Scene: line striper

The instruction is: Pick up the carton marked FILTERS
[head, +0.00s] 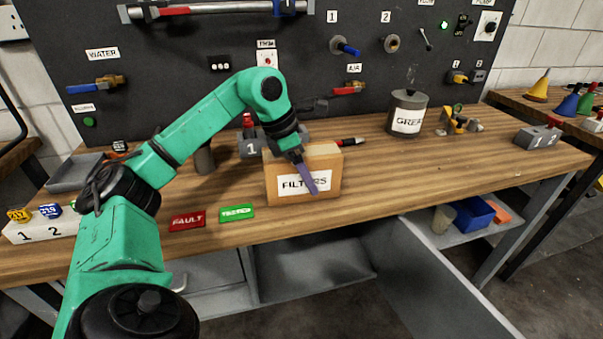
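The carton marked FILTERS (329,172) is a brown box with a white label, standing upright on the wooden workbench near its front edge. My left gripper (312,190) reaches over it from the left. Its purple-grey fingers point down across the carton's front and cover part of the label. I see the fingers nearly edge-on, so whether they are apart, or touching the carton, does not show. My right gripper is not in view.
A red FAULT tag (187,219) and a green tag (237,213) lie left of the carton. A grey block marked 1 (250,148) and a red-and-black tool (350,142) are behind it. A grey can (408,112) stands back right. The bench right of the carton (430,165) is clear.

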